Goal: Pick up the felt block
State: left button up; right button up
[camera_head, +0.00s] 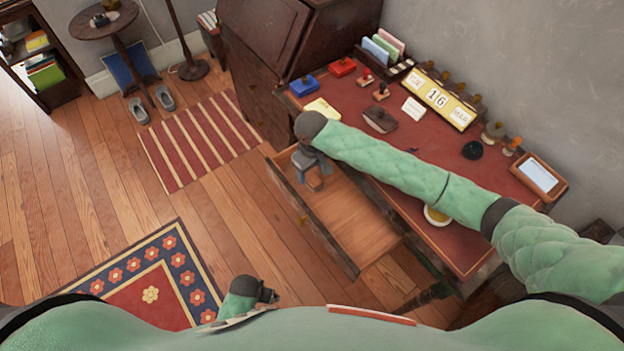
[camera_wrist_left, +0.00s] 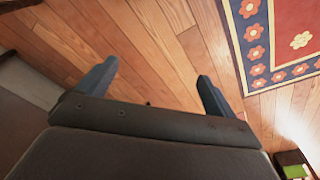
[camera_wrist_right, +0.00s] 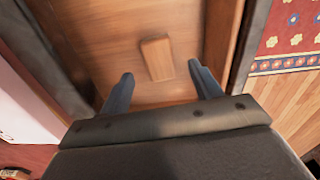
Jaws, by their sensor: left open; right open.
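A tan block, apparently the felt block (camera_wrist_right: 156,58), lies on the floor of the open drawer (camera_wrist_right: 95,30). In the head view the block (camera_head: 315,180) shows just below my right gripper (camera_head: 311,165). That gripper is open and empty, pointing down into the drawer. In the right wrist view the block is beyond the fingertips (camera_wrist_right: 160,82), roughly in line with the gap between them, and apart from both. My left gripper (camera_head: 268,296) is open and empty over the wooden floor, with its two fingers (camera_wrist_left: 155,78) spread in its wrist view.
The drawer sticks out from a desk with a red top (camera_head: 335,85). The desk holds stamps, ink pads, a yellow calendar (camera_head: 440,98) and a dark blotter (camera_head: 380,120). My right arm crosses above the desk. The front part of the drawer (camera_head: 350,215) is bare.

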aim_at(312, 178)
notch_tip(312, 178, down, 3)
jog(key=shift+f+p, duration=0.2)
jog(key=shift+p, duration=0.45)
jog(key=shift+f, duration=0.5)
jog(key=c, duration=1.1)
pick_arm(q)
jog(key=f, duration=0.3)
jog(key=s+a+f, duration=0.1)
jog(key=f, duration=0.1)
jog(key=shift+s+f, duration=0.1)
jog(key=shift+f, duration=0.05)
pick_arm(e)
jog(key=shift+r, duration=0.15)
jog(key=shift+r, duration=0.3)
pick_arm(q)
notch_tip(312, 178, up, 9)
jog(key=w+d+b, duration=0.1)
jog(key=w+b, duration=0.1)
jog(key=shift+d+f, duration=0.2)
jog(key=shift+d, duration=0.05)
pick_arm(e)
notch_tip(312, 178, up, 9)
jog(key=shift+r, duration=0.1)
